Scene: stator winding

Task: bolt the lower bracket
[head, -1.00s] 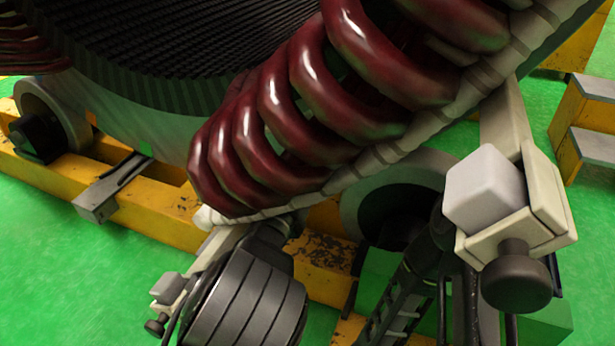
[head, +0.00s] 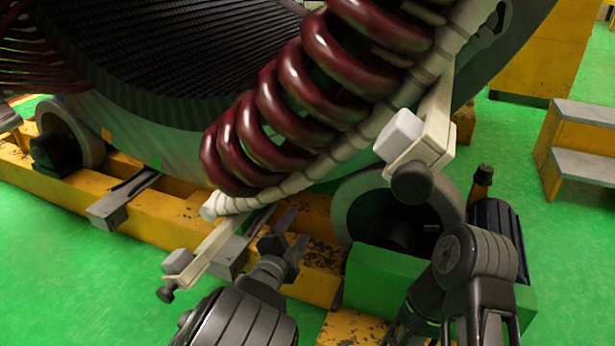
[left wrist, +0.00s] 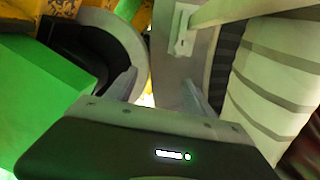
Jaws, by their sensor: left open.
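The lower bracket (head: 212,252) is a cream bar running down and left from the white-wrapped ring end. It carries a white block (head: 177,262) and a dark round-headed bolt (head: 166,295) at its outer end. My left gripper (head: 289,236) is open and empty, to the right of the bracket and apart from it. In the left wrist view its two fingers (left wrist: 157,92) stand apart, with a grey surface showing beyond them. A pale slotted piece (left wrist: 182,35) is ahead of them; I cannot tell which part it is. My right gripper is not in view.
An upper bracket (head: 434,120) with a white block and dark knob sits at the right. Dark red coils (head: 300,90) and the wrapped ring (head: 370,135) overhang. A roller (head: 350,205), green block (head: 385,280) and yellow beam (head: 60,185) are close. Green floor is clear at lower left.

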